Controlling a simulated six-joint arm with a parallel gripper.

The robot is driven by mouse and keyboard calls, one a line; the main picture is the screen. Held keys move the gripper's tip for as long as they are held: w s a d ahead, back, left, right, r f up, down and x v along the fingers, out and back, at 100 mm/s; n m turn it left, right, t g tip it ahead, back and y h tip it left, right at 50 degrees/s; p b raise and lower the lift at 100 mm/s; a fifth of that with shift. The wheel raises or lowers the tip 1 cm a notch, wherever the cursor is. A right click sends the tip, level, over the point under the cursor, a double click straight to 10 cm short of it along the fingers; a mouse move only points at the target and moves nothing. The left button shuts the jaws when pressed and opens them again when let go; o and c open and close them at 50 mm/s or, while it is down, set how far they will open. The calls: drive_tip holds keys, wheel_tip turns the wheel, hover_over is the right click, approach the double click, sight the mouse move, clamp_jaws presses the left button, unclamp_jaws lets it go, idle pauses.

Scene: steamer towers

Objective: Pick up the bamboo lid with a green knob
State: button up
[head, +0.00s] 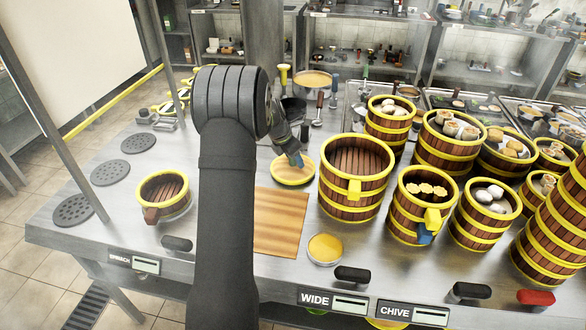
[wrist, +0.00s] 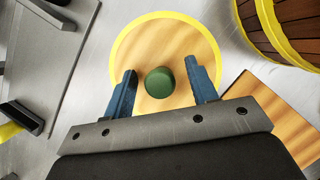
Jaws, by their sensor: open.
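The bamboo lid (wrist: 182,35) is a round, light wooden disc with a yellow rim. Its green knob (wrist: 159,83) stands at the middle. In the head view the lid (head: 290,180) lies on the steel counter, and its knob is hidden behind my gripper. My gripper (wrist: 163,88) is open, with one blue finger on each side of the knob. Both fingers are apart from the knob in the wrist view. In the head view my gripper (head: 297,158) is over the lid; its exact height above it is unclear.
An empty wide steamer basket (head: 354,204) stands close right of the lid. A wooden board (head: 281,222) lies just in front of it. A small empty basket (head: 165,207) stands at left. Filled baskets (head: 421,190) and tall stacks (head: 561,225) crowd the right. The counter's left part is mostly clear.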

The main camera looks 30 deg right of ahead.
clamp_jaws()
drive_tip(key=shift+r, duration=0.15)
wheel_tip(320, 180, up, 10)
drive_tip(key=shift+f, duration=0.1)
idle(0.3)
drive_tip(key=c, duration=0.9)
unclamp_jaws()
clamp_jaws()
